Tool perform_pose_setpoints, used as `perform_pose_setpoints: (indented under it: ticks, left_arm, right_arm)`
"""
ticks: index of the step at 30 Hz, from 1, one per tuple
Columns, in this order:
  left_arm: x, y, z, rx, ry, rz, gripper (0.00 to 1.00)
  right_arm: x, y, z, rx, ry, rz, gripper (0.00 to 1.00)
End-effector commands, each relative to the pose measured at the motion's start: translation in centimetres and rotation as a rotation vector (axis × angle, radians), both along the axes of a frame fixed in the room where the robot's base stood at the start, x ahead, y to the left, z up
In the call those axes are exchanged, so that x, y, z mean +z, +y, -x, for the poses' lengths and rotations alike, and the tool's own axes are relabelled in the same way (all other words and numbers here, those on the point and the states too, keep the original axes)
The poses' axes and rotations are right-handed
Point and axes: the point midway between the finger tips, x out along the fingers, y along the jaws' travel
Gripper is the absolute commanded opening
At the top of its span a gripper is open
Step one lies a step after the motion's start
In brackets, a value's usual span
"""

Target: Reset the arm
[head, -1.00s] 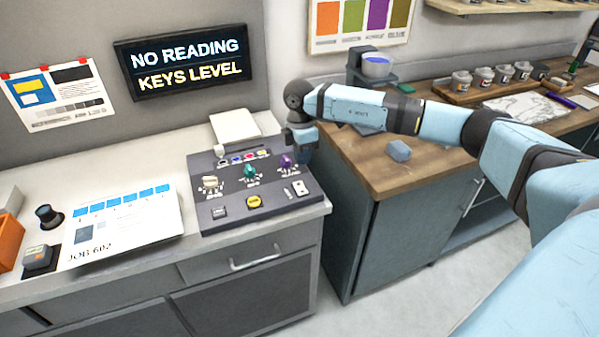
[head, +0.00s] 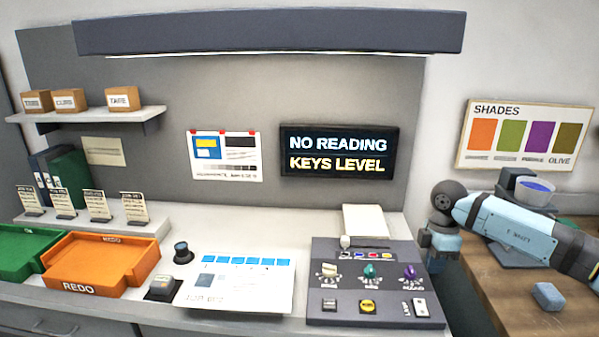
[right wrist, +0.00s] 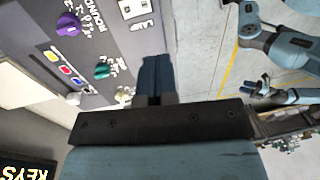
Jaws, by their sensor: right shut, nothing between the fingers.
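My right gripper (head: 438,262) hangs below its dark wrist joint in the head view, just right of the grey control panel (head: 330,262). In the right wrist view, its blue fingers (right wrist: 155,72) are together with nothing between them. They are beside the panel's edge, and I see no contact with the knobs. The light-blue right arm (head: 518,232) reaches in from the right above the wooden counter. Another light-blue arm, apparently my left, shows small in the right wrist view with its end (right wrist: 262,88) away from the panel; its finger opening is unclear.
The panel has a cream, a teal (head: 370,271) and a purple knob. A display (head: 338,150) reads "NO READING / KEYS LEVEL". A job sheet (head: 238,284), an orange REDO tray (head: 98,262) and a green tray lie left. A grey-blue block (head: 548,296) sits on the wooden counter (head: 500,305).

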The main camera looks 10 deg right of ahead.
Motion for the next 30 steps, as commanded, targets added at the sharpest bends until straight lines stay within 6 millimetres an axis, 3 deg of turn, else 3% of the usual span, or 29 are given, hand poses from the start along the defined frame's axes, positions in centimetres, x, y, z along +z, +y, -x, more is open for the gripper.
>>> perform_pose_setpoints:
  ticks: [2,5,9,12,16,19,22,26,30]
  left_arm:
    - [0.2,0.0,0.0,0.0,0.0,0.0,0.43]
    - [0.5,0.0,0.0,0.0,0.0,0.0,0.43]
    - [1.0,0.0,0.0,0.0,0.0,-0.001,0.43]
    - [1.4,0.1,0.0,0.001,-0.001,-0.002,0.43]
    - [1.9,0.2,0.0,0.002,-0.002,-0.003,0.43]
    - [2.2,0.2,0.0,0.003,-0.001,-0.004,0.43]
    - [2.6,0.3,0.1,0.003,0.0,-0.005,0.43]
    - [3.0,0.3,0.1,0.005,0.0,-0.005,0.43]
    - [3.6,0.3,0.1,0.006,-0.001,-0.005,0.43]
  right_arm:
    - [-1.3,2.2,0.5,0.059,0.005,-0.074,0.0]
    - [-3.6,7.2,1.8,0.185,-0.003,-0.265,0.0]
    - [-6.1,17.0,5.2,0.372,-0.079,-0.68,0.0]
    - [-6.2,23.1,7.8,0.426,-0.191,-0.982,0.0]
    - [-5.1,28.5,10.2,0.369,-0.397,-1.311,0.0]
    - [-4.1,30.7,11.3,0.231,-0.581,-1.487,0.0]
    - [-3.8,31.2,11.8,0.031,-0.768,-1.57,0.0]
    - [-5.2,29.9,12.5,-0.285,-0.964,-1.533,0.0]
    - [-9.1,26.9,14.4,-0.624,-1.065,-1.335,0.0]
